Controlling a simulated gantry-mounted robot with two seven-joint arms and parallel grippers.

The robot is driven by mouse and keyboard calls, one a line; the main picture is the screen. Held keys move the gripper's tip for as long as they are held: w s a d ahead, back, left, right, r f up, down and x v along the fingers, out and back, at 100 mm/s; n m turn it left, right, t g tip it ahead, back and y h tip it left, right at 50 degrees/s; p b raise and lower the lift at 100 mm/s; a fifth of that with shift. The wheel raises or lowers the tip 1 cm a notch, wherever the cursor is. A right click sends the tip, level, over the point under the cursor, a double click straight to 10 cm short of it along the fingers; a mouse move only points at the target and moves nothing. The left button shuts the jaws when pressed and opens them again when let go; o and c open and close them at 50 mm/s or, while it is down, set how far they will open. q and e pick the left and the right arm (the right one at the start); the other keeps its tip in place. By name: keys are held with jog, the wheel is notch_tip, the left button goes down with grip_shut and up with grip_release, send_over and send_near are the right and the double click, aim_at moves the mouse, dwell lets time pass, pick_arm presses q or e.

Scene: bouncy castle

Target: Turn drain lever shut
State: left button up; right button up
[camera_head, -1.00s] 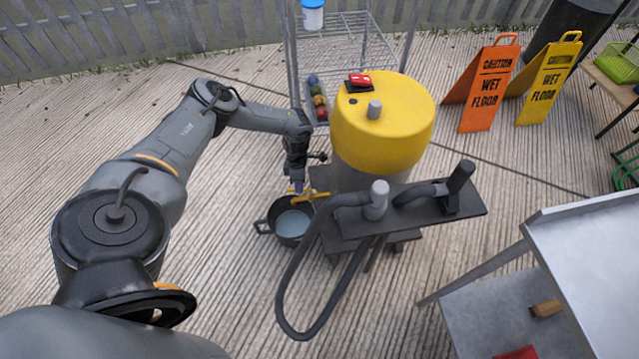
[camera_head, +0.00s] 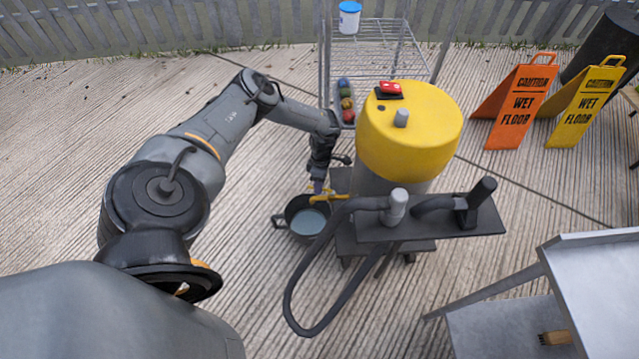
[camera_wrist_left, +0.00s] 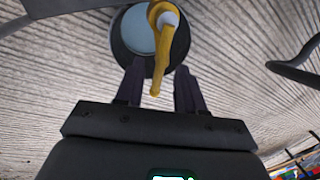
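The yellow drain lever (camera_wrist_left: 164,58) shows in the left wrist view, with its free end reaching down between my left gripper's fingers. In the head view the lever (camera_head: 328,198) is a small yellow bar low on the yellow-topped vacuum tank (camera_head: 415,125). My left gripper (camera_wrist_left: 157,82) is open, with a dark finger on each side of the lever's tip and gaps visible. In the head view the left gripper (camera_head: 318,188) points down beside the tank, above a dark bucket (camera_head: 294,230) holding bluish water. My right gripper is not in view.
A black hose (camera_head: 290,285) loops in front of the tank's cart. A wire rack (camera_head: 380,50) stands behind the tank. Caution signs (camera_head: 520,105) stand at the right, and a metal table (camera_head: 600,270) is at lower right. Decking left of the bucket is clear.

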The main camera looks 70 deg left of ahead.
pick_arm(q)
notch_tip(320, 180, up, 7)
jog(key=a+p, duration=0.1)
jog(key=p, duration=0.3)
jog(key=shift+w+a+r, duration=0.15)
jog(key=shift+w, duration=0.15)
